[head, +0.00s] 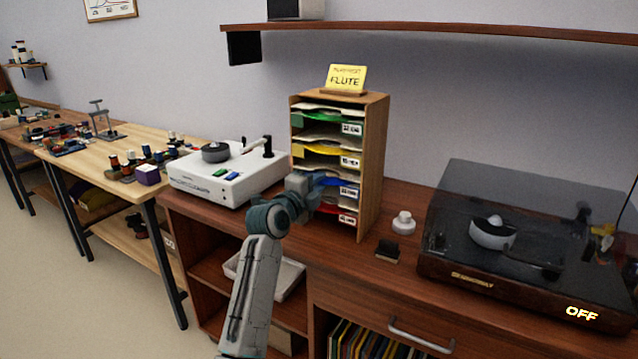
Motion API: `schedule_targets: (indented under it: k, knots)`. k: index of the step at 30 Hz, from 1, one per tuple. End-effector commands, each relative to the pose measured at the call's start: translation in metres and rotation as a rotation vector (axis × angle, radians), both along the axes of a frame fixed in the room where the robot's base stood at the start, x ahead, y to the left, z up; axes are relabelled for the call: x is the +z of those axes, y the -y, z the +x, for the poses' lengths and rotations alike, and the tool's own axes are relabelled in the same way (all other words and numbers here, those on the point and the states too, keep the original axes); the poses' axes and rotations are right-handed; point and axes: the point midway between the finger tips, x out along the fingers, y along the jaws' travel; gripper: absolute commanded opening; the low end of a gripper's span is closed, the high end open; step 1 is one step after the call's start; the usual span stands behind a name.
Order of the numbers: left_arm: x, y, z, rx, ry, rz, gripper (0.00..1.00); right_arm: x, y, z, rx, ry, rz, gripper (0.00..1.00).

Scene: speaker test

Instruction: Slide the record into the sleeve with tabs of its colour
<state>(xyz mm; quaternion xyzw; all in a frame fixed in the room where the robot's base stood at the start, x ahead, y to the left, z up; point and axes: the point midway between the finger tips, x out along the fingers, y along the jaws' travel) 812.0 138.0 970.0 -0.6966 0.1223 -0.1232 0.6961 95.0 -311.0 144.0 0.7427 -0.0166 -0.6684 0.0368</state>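A wooden rack (373,165) stands on the cabinet, with sleeves in its slots. From top to bottom their tabs are green (318,116), yellow (322,151), blue (331,182) and red (328,209), with small white labels at the right. My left gripper (318,190) is in front of the rack's lower slots, by the blue and red tabs, and partly covers them. Its fingers are too small and dark to tell whether they are open or hold anything. I cannot make out a loose record. My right gripper is not in view.
A yellow card reading "FLUTE" (345,78) stands on the rack. A white device (228,184) is to the left. A turntable with a dark lid (520,205) and an "OFF" sign is to the right. A white knob-like object (404,222) and small dark block (387,251) lie between.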

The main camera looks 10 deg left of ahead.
Motion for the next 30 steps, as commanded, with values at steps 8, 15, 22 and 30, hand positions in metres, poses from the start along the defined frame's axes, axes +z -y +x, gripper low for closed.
schedule_targets:
  k: [8, 15, 22, 30]
  knots:
    - [0.0, -0.008, -0.022, 0.0, -0.001, 0.0, 0.2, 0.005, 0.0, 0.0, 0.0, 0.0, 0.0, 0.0]
    - [0.0, -0.015, -0.04, 0.0, -0.002, 0.002, 0.2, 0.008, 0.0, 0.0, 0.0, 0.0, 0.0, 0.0]
    - [0.0, -0.02, -0.055, 0.0, -0.001, 0.0, 0.2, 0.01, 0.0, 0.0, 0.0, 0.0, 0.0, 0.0]
    - [0.0, -0.02, -0.057, -0.001, -0.001, 0.0, 0.2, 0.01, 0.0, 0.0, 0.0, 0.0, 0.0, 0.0]
